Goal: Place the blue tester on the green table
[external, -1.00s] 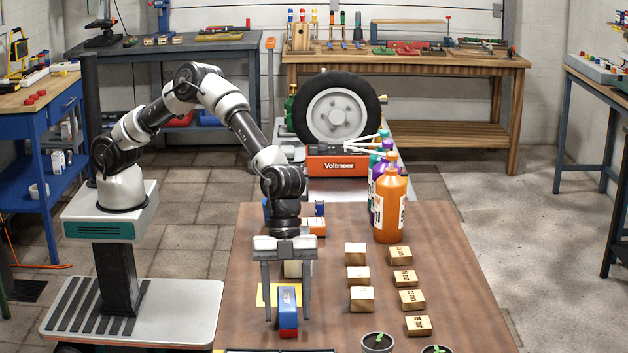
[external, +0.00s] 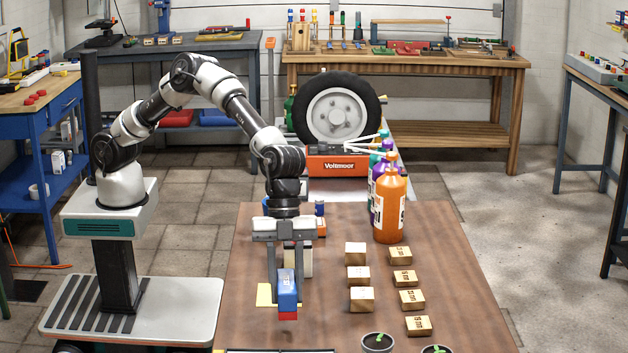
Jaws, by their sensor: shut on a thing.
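The blue tester (external: 287,291), a blue block with a red lower end, is between the fingers of my gripper (external: 285,283). My gripper is shut on it, pointing down over the front left of the brown table (external: 450,310). The tester looks raised slightly above the tabletop. A yellow sheet (external: 264,295) lies partly hidden behind it. I cannot tell which table is the green one; no clearly green tabletop shows.
Several wooden blocks (external: 359,299) stand right of my gripper. Orange and purple bottles (external: 389,208) stand at the table's far edge. Two small plant pots (external: 377,343) are at the front.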

